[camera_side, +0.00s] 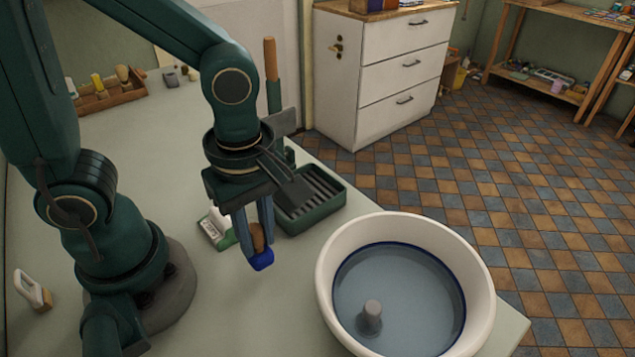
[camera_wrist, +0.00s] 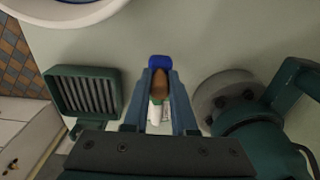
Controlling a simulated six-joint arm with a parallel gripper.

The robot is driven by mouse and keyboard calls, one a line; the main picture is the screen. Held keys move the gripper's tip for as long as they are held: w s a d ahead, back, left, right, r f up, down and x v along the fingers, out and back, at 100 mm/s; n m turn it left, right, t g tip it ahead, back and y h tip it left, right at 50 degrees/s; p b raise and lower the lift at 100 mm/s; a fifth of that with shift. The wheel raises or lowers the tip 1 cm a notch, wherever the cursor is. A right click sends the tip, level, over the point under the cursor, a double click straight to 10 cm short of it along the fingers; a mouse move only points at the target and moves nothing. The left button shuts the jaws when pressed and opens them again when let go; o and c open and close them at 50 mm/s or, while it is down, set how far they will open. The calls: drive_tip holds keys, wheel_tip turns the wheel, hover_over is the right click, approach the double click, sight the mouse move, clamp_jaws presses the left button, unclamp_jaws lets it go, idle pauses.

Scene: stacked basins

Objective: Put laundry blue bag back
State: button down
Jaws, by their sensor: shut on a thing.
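The laundry blue bag (camera_side: 262,261) is a small deep-blue lump with a brown upper part. My gripper (camera_side: 258,236) is shut on the brown part, and the blue end sticks out below the fingertips. It hangs over the pale worktop, left of the basin; its exact height is hard to tell. In the wrist view the blue end (camera_wrist: 159,62) shows just beyond my gripper (camera_wrist: 160,86). A small white and green box (camera_side: 217,229) stands on the worktop behind and left of the gripper; the wrist view shows part of it (camera_wrist: 155,113) between the fingers.
A wide white basin (camera_side: 333,274) holding bluish water and a grey knob-like piece (camera_side: 370,318) stands to the right, near the worktop edge. A green ribbed tray (camera_side: 312,200) lies behind the gripper. A white-handled brush-like object (camera_side: 32,290) lies far left. The worktop front is clear.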

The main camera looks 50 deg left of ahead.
sight(259, 250)
drive_tip(key=shift+f, duration=1.65)
drive_tip(key=shift+f, duration=0.15)
drive_tip(key=c, duration=0.7)
unclamp_jaws()
